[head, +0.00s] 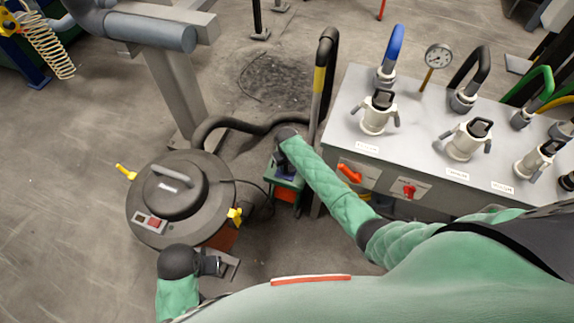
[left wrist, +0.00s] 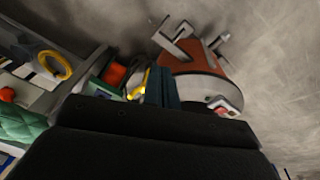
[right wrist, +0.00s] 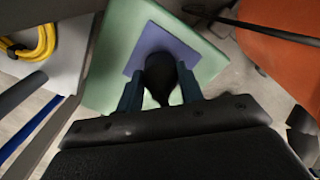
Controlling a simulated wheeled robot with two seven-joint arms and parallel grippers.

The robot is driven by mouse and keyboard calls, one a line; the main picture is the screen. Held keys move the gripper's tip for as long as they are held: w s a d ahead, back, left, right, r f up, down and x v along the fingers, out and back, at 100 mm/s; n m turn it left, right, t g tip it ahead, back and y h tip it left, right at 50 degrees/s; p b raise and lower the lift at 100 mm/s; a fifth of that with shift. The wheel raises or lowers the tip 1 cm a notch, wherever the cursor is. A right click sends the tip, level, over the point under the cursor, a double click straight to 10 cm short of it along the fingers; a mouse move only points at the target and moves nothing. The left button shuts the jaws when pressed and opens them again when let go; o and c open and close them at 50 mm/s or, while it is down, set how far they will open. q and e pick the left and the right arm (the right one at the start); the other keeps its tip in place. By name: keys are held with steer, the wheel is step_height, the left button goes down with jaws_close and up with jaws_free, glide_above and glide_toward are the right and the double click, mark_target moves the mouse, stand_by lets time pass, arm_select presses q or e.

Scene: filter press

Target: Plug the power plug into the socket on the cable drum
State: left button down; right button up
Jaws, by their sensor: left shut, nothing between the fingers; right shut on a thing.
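The green cable drum (head: 276,189) stands on the floor between the vacuum cleaner and the white panel. In the right wrist view its green top (right wrist: 118,55) carries a blue-purple square socket (right wrist: 181,48). My right gripper (right wrist: 160,95) is shut on the black power plug (right wrist: 160,72), right over that square. I cannot tell whether the plug is in the socket or only above it. In the head view my right gripper (head: 284,168) points down at the drum. My left gripper (head: 215,265) is shut and empty, low beside the vacuum cleaner; its fingers (left wrist: 165,82) show in the left wrist view.
The round grey vacuum cleaner (head: 205,208) stands left of the drum, with a black hose (head: 235,123) running behind it. A white panel (head: 425,130) with valves and hoses stands to the right. A yellow cable coil (right wrist: 38,45) hangs nearby. Floor at left is clear.

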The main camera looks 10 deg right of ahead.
arm_select(q)
steer(key=shift+f, duration=0.1)
arm_select(e)
steer(key=shift+f, duration=0.2)
steer(key=o, duration=1)
steer(key=shift+r, duration=0.35)
arm_select(q)
step_height(320, 180, down, 6)
steer(key=shift+w+f+b, duration=0.25)
steer(key=shift+w+b, duration=0.15)
steer(key=shift+b, duration=0.05)
arm_select(e)
steer(key=shift+r, duration=3.55)
arm_select(q)
steer(key=shift+d, duration=0.1)
